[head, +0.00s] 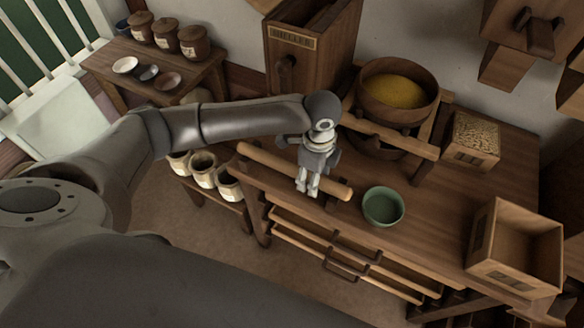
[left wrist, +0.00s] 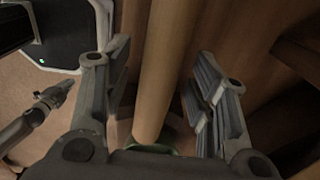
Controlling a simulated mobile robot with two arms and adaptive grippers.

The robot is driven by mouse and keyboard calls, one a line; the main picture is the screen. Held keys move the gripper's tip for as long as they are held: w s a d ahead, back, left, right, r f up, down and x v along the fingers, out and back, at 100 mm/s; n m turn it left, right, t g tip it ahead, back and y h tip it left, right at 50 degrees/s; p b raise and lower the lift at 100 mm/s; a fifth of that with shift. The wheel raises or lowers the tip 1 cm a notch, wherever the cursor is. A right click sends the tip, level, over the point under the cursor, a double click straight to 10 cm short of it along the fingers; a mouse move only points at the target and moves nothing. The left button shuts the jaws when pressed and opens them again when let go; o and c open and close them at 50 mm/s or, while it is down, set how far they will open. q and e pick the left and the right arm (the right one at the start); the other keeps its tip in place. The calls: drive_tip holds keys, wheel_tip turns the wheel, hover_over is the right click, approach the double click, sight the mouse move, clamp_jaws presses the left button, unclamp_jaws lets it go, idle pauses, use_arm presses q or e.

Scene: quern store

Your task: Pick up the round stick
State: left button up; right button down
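The round stick (head: 262,160) is a plain light wooden rod lying slantwise along the near left edge of the wooden table. My left gripper (head: 308,187) is above the stick's right half, fingers pointing down. In the left wrist view the round stick (left wrist: 164,62) runs between the two spread fingers of my left gripper (left wrist: 158,85). Gaps show on both sides of it, so the gripper is open and not clamped on it. A small grey jointed part at the left of the wrist view looks like my right gripper (left wrist: 58,95); its fingers are too small to judge.
A green bowl (head: 383,206) stands just right of the stick's end. A quern with yellow meal (head: 394,92) in a wooden frame stands behind. An open wooden box (head: 516,284) and a grain box (head: 472,140) are at right. Pots (head: 203,168) stand lower, left of the table.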

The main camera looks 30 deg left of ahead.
use_arm(q)
clamp_jaws()
drive_tip(key=shift+r, duration=0.15)
drive_tip(key=shift+w+r, duration=0.1)
drive_tip(key=shift+r, duration=0.55)
drive_tip(key=s+d+r, duration=0.6)
drive_tip(key=s+r, duration=0.5)
drive_tip(key=s, duration=0.1)
drive_tip(key=shift+s+d+r+p, duration=0.25)
drive_tip(key=shift+d+p, duration=0.05)
drive_tip(key=shift+d, duration=0.1)
